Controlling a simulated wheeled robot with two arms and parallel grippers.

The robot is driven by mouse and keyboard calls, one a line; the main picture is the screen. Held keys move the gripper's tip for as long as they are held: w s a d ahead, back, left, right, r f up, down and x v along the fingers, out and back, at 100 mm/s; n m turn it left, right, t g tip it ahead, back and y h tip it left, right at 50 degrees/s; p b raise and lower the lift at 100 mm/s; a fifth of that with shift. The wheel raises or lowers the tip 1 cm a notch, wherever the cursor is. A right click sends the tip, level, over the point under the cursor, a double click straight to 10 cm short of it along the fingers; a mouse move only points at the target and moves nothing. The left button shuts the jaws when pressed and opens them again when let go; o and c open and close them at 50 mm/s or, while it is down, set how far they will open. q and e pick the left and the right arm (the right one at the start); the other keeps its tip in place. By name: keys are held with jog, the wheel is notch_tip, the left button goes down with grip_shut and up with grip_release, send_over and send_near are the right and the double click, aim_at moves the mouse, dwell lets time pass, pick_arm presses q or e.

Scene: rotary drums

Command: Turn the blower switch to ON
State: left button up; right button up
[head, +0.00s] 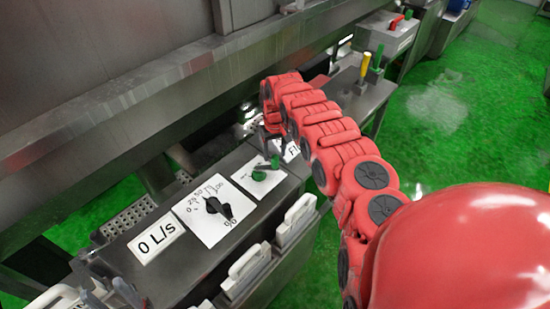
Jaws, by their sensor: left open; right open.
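A small white plate with a green rotary switch (259,175) sits on the grey control box (235,160). Its lettering is too small to read, so I cannot tell if it is the blower switch or which setting it shows. My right gripper (271,147) is open at the end of the red arm, just above and beside the green switch; contact is unclear. It partly covers a label (291,151) starting with "F". A black dial (218,208) with a percent scale sits nearer. My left gripper (104,287) seems to be the grey fingers at lower left, open and empty.
A "0 L/s" sign (157,238) lies left of the dial. White handles (249,262) line the box's front edge. A steel beam (130,95) runs behind. Green floor (455,120) is open at right.

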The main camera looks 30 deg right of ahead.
aim_at(266, 166)
jog(key=shift+f+b, duration=0.35)
jog(key=shift+f, duration=1.8)
grip_shut()
